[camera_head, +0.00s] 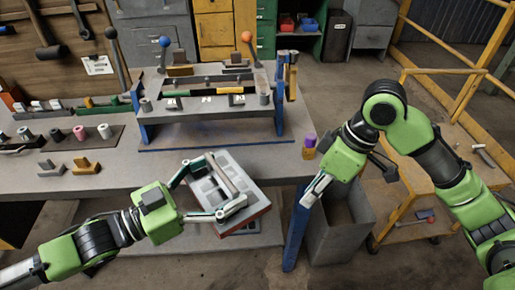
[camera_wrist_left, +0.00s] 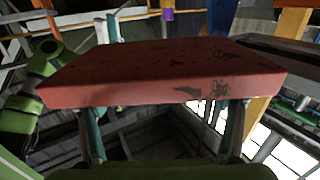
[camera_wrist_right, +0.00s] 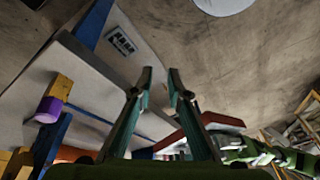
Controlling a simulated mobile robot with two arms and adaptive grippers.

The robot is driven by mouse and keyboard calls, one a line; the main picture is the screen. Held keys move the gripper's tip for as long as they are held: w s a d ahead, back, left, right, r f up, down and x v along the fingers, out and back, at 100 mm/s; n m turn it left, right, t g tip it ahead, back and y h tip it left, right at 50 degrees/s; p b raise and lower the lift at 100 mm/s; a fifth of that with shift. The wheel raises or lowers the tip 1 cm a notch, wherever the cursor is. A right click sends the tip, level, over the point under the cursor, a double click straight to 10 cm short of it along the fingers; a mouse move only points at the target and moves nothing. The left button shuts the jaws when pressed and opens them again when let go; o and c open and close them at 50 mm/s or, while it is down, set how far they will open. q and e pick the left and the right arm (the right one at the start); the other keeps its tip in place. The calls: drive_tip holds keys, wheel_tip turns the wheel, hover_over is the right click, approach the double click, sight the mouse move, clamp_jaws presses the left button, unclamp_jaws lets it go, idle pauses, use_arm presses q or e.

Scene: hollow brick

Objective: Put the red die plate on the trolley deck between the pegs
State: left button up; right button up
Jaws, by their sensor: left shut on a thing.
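The red die plate (camera_head: 257,217) is in my left gripper (camera_head: 212,190), in front of the workbench's front edge. Its red side shows below a grey upper face with raised blocks and a bar. In the left wrist view its red face (camera_wrist_left: 165,80) fills the middle, with a finger on each side. My left gripper is shut on it. My right gripper (camera_head: 312,190) hangs right of the plate, empty, its fingers apart with a gap in the right wrist view (camera_wrist_right: 160,85). The yellow trolley (camera_head: 410,190) stands at right, partly behind my right arm; I cannot make out its pegs.
The grey workbench (camera_head: 120,165) carries a blue-legged fixture (camera_head: 205,115) and several small parts. A purple-capped yellow item (camera_head: 309,146) stands by its right end. A grey bin (camera_head: 340,225) is on the floor left of the trolley.

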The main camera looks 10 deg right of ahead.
use_arm(q)
drive_tip(key=shift+r, duration=0.25)
use_arm(e)
drive_tip(key=a+r+m+t+y, duration=0.2)
drive_tip(key=a+r+m, duration=0.2)
drive_tip(key=a+r, duration=0.3)
drive_tip(key=m+t+y, duration=0.1)
drive_tip(key=m+y, duration=0.1)
drive_tip(key=m, duration=0.2)
approach(221, 171)
drive_tip(key=x, duration=1.1)
drive_tip(key=shift+d+f, duration=0.15)
drive_tip(key=shift+d, duration=0.05)
clamp_jaws()
use_arm(q)
drive_tip(key=o, duration=2)
use_arm(e)
drive_tip(key=shift+r, duration=0.2)
use_arm(q)
drive_tip(key=shift+o, duration=0.2)
drive_tip(key=shift+a+f, duration=0.1)
drive_tip(key=shift+f, duration=0.05)
